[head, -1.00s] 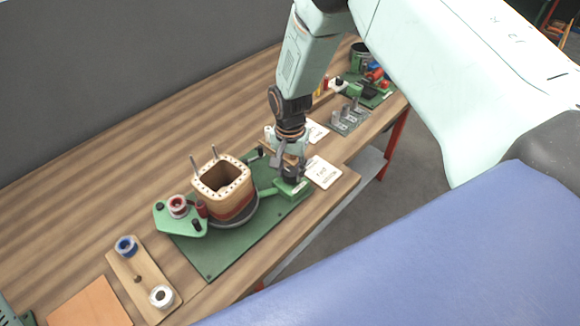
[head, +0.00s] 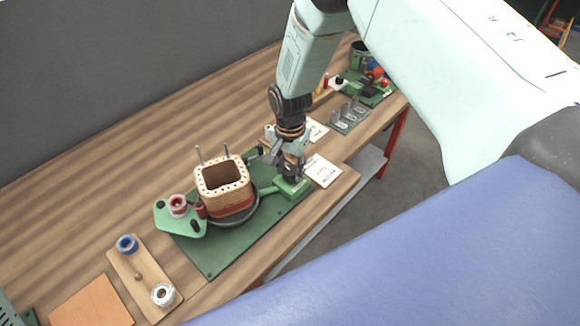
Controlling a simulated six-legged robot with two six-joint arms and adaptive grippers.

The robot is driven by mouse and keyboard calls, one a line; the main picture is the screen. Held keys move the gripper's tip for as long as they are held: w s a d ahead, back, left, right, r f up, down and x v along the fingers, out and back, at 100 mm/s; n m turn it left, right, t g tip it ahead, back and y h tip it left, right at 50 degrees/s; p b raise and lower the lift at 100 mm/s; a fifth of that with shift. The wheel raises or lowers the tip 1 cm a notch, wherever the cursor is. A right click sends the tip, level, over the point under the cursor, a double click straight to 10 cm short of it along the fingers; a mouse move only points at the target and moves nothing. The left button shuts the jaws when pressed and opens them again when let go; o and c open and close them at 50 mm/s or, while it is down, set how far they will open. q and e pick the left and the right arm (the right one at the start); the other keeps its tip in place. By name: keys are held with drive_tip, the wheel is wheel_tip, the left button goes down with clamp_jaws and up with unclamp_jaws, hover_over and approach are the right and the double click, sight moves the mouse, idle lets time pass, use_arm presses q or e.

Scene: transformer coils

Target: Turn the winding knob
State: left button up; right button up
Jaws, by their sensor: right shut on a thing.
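A winding fixture with a green base plate (head: 222,258) stands on the wooden bench. On its round dark turntable (head: 232,220) sits a square coil former (head: 222,178) with a red band low on its side and two upright metal pins. A green block (head: 293,188) at the fixture's right end is joined to the turntable by a green arm. My right gripper (head: 291,171) points down at this block and is shut there on the winding knob, which its fingers mostly hide. My left gripper is not in view.
A green bracket with a red-and-white spool (head: 178,205) sits left of the former. A wooden board (head: 140,268) holds a blue spool and a white spool. White cards (head: 323,171) lie right of the gripper. A metal stand (head: 348,116) and green tool tray are farther back.

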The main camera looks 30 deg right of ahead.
sight(290, 171)
drive_tip(key=o, duration=1.2)
drive_tip(key=shift+c, duration=0.2)
drive_tip(key=shift+r, duration=0.1)
wheel_tip(290, 171, up, 12)
drive_tip(key=shift+s, duration=0.1)
